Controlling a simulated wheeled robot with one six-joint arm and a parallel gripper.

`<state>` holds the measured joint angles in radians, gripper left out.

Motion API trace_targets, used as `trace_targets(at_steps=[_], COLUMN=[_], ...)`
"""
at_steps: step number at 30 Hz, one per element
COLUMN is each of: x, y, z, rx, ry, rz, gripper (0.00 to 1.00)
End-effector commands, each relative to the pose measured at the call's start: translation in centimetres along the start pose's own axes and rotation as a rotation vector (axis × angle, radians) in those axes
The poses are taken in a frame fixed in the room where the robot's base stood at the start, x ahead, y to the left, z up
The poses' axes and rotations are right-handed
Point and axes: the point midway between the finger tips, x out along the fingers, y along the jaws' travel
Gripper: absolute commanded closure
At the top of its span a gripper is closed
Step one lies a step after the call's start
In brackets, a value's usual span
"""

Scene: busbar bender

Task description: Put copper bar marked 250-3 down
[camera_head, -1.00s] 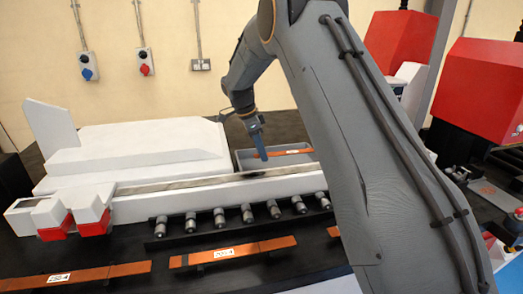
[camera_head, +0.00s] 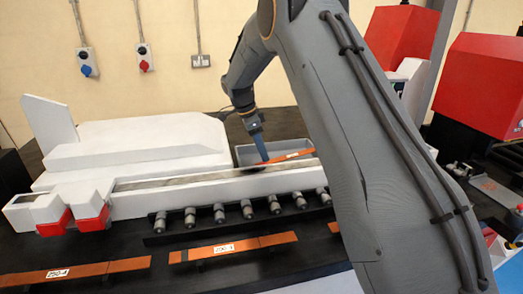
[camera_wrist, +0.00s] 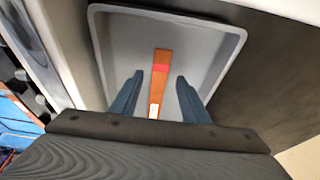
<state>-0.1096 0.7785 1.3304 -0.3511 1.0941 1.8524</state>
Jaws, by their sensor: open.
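A copper bar (camera_head: 290,157) with a small white label shows at the grey tray (camera_head: 246,154), and its marking is too small to read. In the wrist view the bar (camera_wrist: 158,85) appears inside the tray (camera_wrist: 215,47), with a red band across it. My gripper (camera_head: 264,158) points down at the tray. Its two blue fingers (camera_wrist: 158,82) are open, one on each side of the bar, with a gap on both sides. The white machine edge hides part of the tray in the head view, so how the bar rests there is unclear.
Two labelled copper bars lie in front on the dark bench, one at left (camera_head: 76,272) and one in the middle (camera_head: 234,247). A row of metal rollers (camera_head: 246,210) and a long white machine (camera_head: 130,150) stand between them and the tray. Red machines (camera_head: 484,85) stand right.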

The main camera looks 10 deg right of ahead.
Motion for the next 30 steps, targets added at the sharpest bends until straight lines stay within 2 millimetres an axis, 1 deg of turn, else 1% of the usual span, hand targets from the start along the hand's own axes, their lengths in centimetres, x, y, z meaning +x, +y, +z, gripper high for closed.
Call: trace_targets(at_steps=[5,8,11,18,21,25,30], x=[-0.6,-1.7,-3.4,-8.6,-10.4,-12.1,-13.1], y=[0.0,0.0,-0.2,-0.2,-0.2,-0.1,0.0], z=[-0.2,-0.5,-0.3,-0.2,-0.3,-0.3,-0.3], rx=[0.000,0.000,0.001,0.000,0.000,0.001,0.000], ry=[0.000,0.000,0.000,-0.001,0.000,0.000,0.000], rz=[-0.001,-0.002,-0.005,-0.004,-0.004,-0.002,0.000], gripper=[0.58,0.58,0.58,0.58,0.58,0.58,0.58])
